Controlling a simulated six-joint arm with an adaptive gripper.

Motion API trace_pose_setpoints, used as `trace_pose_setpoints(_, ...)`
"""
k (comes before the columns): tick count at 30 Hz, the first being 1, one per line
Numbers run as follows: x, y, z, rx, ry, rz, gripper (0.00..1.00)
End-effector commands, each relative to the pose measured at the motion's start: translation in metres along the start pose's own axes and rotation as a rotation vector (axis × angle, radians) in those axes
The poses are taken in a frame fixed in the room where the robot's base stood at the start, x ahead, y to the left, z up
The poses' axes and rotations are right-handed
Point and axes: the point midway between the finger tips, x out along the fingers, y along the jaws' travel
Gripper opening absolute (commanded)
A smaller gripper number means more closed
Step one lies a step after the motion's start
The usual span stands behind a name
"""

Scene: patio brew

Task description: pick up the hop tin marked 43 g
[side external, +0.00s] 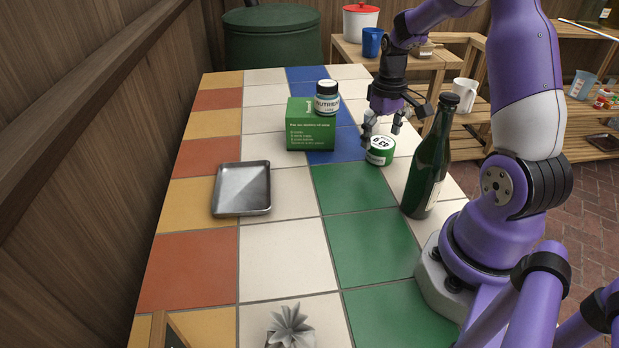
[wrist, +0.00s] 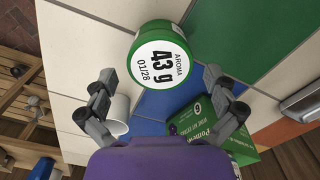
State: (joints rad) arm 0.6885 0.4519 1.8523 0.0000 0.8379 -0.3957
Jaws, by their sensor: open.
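The hop tin marked 43 g (side external: 380,151) is a short green round tin with a white lid label. It stands upright on the tiled table, and its lid reads "AROMA 43 g 01/28" in the wrist view (wrist: 161,65). My gripper (side external: 381,127) is open and empty, just above and behind the tin in the side view. In the wrist view its two fingers (wrist: 158,85) are spread apart, with the tin between and beyond their tips. I see no contact between the fingers and the tin.
A dark green bottle (side external: 432,160) stands close to the tin's right. A metal tray (side external: 242,189) lies further left. A grey succulent (side external: 290,325) sits at the front. Middle tiles are clear.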

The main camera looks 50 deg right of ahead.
Motion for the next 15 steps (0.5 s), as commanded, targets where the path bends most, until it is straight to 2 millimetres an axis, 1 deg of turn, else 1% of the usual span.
trace_pose_setpoints(1, 0.009, -0.001, 0.001, 0.0, -0.005, -0.002, 1.0)
trace_pose_setpoints(4, 0.021, -0.001, 0.0, 0.0, -0.003, -0.001, 1.0)
trace_pose_setpoints(7, 0.026, 0.0, 0.0, 0.0, 0.0, 0.0, 1.0)
trace_pose_setpoints(12, 0.026, 0.0, 0.0, 0.0, 0.001, 0.0, 1.0)
trace_pose_setpoints(13, 0.026, 0.0, 0.0, 0.0, 0.001, 0.0, 0.95)
trace_pose_setpoints(14, 0.026, 0.0, 0.0, 0.0, 0.001, 0.0, 0.8)
trace_pose_setpoints(15, 0.026, 0.0, 0.0, 0.0, 0.001, 0.0, 0.6)
